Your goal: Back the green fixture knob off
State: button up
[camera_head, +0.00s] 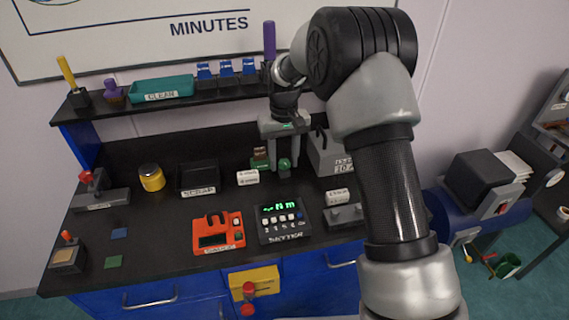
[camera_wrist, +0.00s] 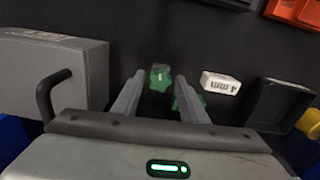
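The green fixture knob (camera_head: 284,164) stands on the dark bench below my gripper in the head view. In the wrist view the knob (camera_wrist: 160,77) has a pale mark on top and lies between the fingertips. My gripper (camera_wrist: 160,80) is open, pointing down, with a gap on both sides of the knob. I cannot tell whether the tips reach down to its height. The green fixture body (camera_head: 260,166) is beside the knob, on its left in the head view. In the wrist view the fixture body (camera_wrist: 193,97) is partly hidden by the right finger.
A grey box (camera_head: 325,157) stands close right of the fixture. A white label block (camera_head: 247,177) and a dark scrap tray (camera_head: 196,178) are to the left. An orange device (camera_head: 217,233) and a black keypad display (camera_head: 284,220) sit in front. A shelf (camera_head: 130,108) runs behind.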

jog(key=shift+m, duration=0.3)
jog(key=c, duration=0.9)
jog(key=n, duration=0.4)
jog(key=shift+n, duration=0.4)
jog(key=n+p, duration=0.1)
jog(key=n, duration=0.3)
jog(key=shift+a+n, duration=0.1)
jog(key=shift+n, duration=0.2)
